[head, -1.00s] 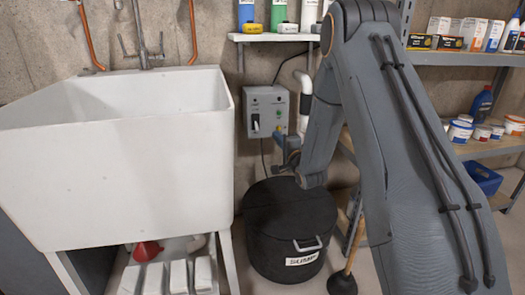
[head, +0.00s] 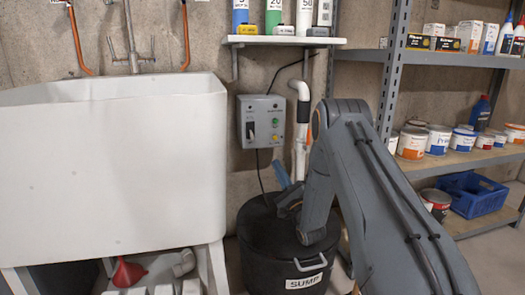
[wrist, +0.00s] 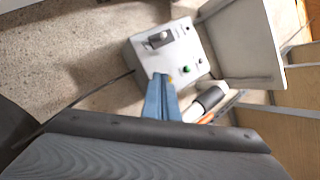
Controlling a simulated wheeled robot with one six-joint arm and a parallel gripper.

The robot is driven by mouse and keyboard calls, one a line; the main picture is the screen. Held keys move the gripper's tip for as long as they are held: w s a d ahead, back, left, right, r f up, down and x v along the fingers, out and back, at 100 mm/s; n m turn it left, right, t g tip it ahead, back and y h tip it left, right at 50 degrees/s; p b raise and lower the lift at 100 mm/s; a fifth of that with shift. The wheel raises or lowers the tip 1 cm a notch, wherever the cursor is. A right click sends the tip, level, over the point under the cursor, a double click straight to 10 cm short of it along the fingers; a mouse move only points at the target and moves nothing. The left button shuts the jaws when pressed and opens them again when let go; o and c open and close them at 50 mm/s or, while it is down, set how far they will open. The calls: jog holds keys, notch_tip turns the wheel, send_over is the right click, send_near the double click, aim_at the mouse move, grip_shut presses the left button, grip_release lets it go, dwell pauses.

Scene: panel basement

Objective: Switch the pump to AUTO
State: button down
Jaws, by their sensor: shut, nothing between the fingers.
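The grey pump control box (head: 270,106) is on the concrete wall between the sink and the white pipe. Its dark selector switch (head: 250,130) is at the lower left of its face, with small green and yellow parts to the right. The wrist view shows the box (wrist: 143,52) tilted, with the switch (wrist: 158,38) uncovered; its labels are too small to read. My gripper (head: 282,172) is below the box in the head view, above the black sump bin. In the wrist view, its blue fingers (wrist: 162,80) are shut and empty, overlapping the box's lower edge; contact is unclear.
A white sink (head: 110,170) stands at left. A small shelf (head: 285,41) with bottles is above the box. The white pipe (head: 301,125) runs close on its right. The black sump bin (head: 262,240) is below; metal shelving (head: 393,65) is at right.

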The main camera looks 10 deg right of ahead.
aim_at(252, 135)
jog(key=b+x, duration=0.4)
jog(key=x, duration=0.5)
jog(key=shift+w+a+r, duration=0.1)
jog(key=shift+w+r, duration=0.1)
jog(key=shift+w, duration=0.15)
jog(key=a+r, duration=0.1)
jog(key=s+a+r+b, duration=0.1)
jog(key=a, duration=0.1)
jog(key=shift+a+r, duration=0.1)
jog(key=shift+a, duration=0.05)
jog(key=shift+a+r, duration=0.1)
jog(key=shift+r, duration=0.05)
jog(key=shift+s+h+p, duration=0.1)
jog(key=shift+h+p, duration=0.2)
jog(key=shift+p, duration=0.4)
